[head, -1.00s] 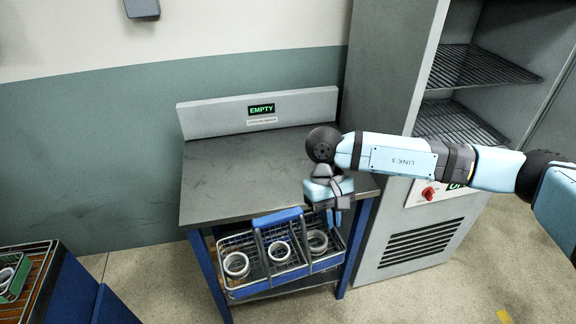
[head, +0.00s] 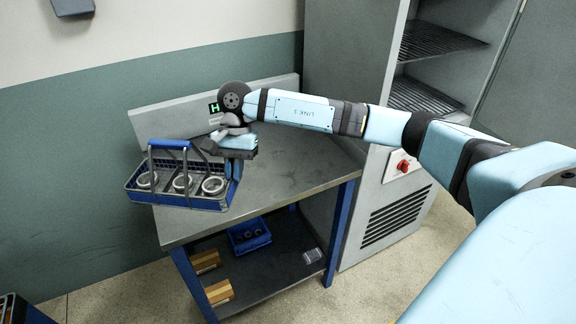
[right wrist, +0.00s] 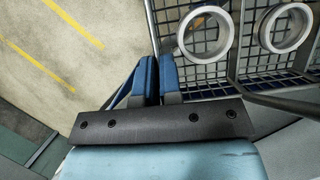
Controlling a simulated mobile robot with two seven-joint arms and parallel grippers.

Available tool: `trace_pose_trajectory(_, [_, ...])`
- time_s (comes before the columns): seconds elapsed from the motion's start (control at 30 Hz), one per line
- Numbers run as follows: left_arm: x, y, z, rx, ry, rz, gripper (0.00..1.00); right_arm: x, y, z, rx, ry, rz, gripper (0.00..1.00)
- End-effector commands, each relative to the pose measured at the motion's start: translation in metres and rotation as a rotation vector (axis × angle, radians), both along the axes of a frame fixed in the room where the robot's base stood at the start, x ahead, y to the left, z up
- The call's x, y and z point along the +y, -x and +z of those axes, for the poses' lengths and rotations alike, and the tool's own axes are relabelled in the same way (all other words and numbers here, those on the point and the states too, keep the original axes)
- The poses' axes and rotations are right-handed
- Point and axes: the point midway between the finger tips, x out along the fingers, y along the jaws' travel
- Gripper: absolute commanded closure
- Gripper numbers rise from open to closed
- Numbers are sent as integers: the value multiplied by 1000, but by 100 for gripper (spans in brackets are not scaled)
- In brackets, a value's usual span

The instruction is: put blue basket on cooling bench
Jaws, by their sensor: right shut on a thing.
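The blue basket (head: 222,204) is a wire carrier with a blue handle bar on dark posts, holding several pale rings. It is level at the left end of the grey bench (head: 290,168), partly beyond its left edge. I cannot tell whether it touches the top. My right gripper (head: 236,168) is at the basket's right end, shut on it. In the right wrist view, the two blue fingers (right wrist: 158,82) are close together at the basket mesh (right wrist: 238,82), beside two rings. My left gripper is not in view.
The bench top's middle and right are clear. A small blue bin (head: 250,236) and brown blocks (head: 217,293) lie on the shelf below. A grey cabinet (head: 335,100) with wire racks stands at right. The sign (head: 214,107) is partly hidden by my arm.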

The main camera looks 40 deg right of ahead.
Motion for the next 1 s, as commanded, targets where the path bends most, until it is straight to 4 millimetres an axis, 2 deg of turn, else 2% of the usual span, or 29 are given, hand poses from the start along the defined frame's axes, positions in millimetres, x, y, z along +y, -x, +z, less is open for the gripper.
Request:
trace_pose_trajectory(0.03, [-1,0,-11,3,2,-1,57,-6,-10,-4,-6,-6,-115,100])
trace_pose_trajectory(0.4, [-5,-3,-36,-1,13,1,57,-51,-72,15,-15,-7,-993,100])
trace_pose_trajectory(0.8, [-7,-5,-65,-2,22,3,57,-111,-118,35,-27,1,-1900,100])
trace_pose_trajectory(1.0, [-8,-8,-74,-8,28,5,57,-141,-131,45,-30,9,-2285,100])
